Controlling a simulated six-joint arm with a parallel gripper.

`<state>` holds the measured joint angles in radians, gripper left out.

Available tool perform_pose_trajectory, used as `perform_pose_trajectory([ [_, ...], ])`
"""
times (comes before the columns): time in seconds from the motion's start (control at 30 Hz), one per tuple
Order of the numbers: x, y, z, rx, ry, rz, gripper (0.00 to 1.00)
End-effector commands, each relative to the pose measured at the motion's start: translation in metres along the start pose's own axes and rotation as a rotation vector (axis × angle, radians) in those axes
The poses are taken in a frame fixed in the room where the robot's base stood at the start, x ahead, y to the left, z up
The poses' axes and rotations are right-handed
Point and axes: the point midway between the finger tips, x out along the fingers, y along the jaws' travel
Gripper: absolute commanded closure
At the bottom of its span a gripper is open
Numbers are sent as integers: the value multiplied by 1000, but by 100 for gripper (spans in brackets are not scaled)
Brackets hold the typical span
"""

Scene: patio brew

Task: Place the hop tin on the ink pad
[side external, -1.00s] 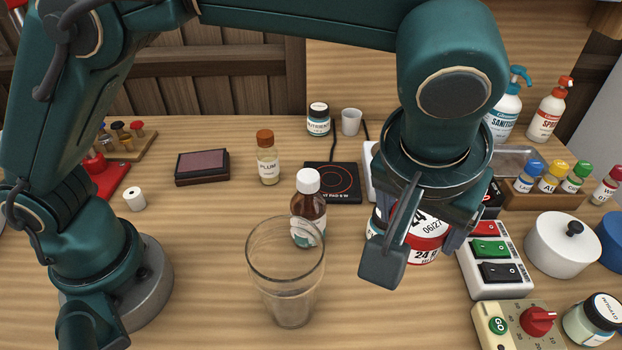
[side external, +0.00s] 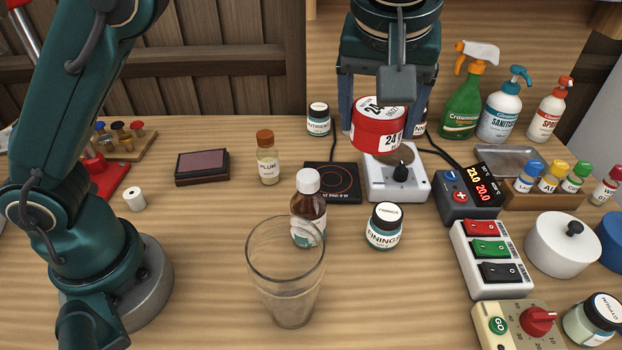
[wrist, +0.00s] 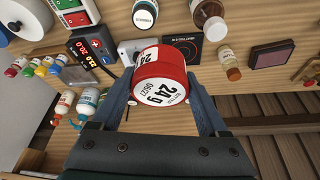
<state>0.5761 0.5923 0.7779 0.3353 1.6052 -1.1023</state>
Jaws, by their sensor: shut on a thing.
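The hop tin (side external: 380,135) is a red round tin with white labels reading 24 g. My gripper (side external: 385,122) is shut on it and holds it in the air over the back of the table, above the white stirrer with a black knob. In the wrist view the tin (wrist: 160,80) sits between the two fingers, its labelled lid facing the camera. The ink pad (side external: 202,167) is a dark case with a dull purple pad, lying open on the table to the left. It also shows in the wrist view (wrist: 272,56) at upper right, bare and apart from the tin.
A brown bottle (side external: 308,210), a tall glass (side external: 286,275) and a finings jar (side external: 384,228) stand nearer. Table around the ink pad is mostly clear.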

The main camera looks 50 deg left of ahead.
Motion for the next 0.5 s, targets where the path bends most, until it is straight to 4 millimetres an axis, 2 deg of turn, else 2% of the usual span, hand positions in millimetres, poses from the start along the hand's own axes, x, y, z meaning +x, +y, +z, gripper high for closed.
perform_pose_trajectory([
  [0.03,5,-16,-16,-78,-2,-30,77],
  [0.2,21,-78,-61,-372,-11,-142,77],
  [0.33,30,-133,-85,-608,-15,-234,77],
  [0.5,36,-207,-101,-916,-15,-352,77],
])
